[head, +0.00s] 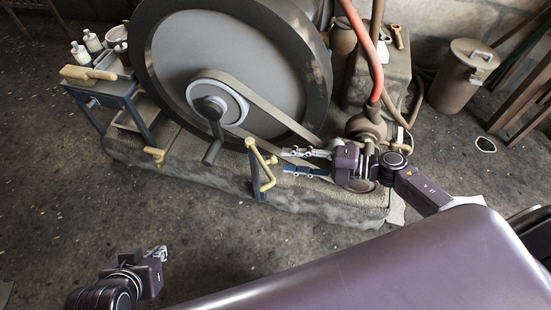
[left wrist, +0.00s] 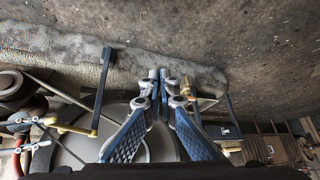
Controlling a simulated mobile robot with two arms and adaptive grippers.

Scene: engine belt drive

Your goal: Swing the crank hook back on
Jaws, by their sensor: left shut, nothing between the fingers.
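My left gripper (head: 160,253) is low at the left of the head view, over bare floor and apart from the engine. Its blue fingers are together and empty in the left wrist view (left wrist: 158,75). A crank (head: 213,130) with a dark arm sits on the hub of the big flywheel. A small brass hook (head: 155,155) is at the front left edge of the stone base. A brass lever (head: 264,165) stands beside a blue post (head: 257,178) at the front. Which brass part is the crank hook, I cannot tell. My right gripper (head: 300,162) is open, just right of the brass lever.
The flywheel (head: 310,75) and its belt (head: 265,115) fill the middle of the stone base (head: 225,182). A blue side table (head: 95,93) holds bottles and a wooden-handled tool at the left. A lidded can (head: 455,88) stands at the right. The front left floor is clear.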

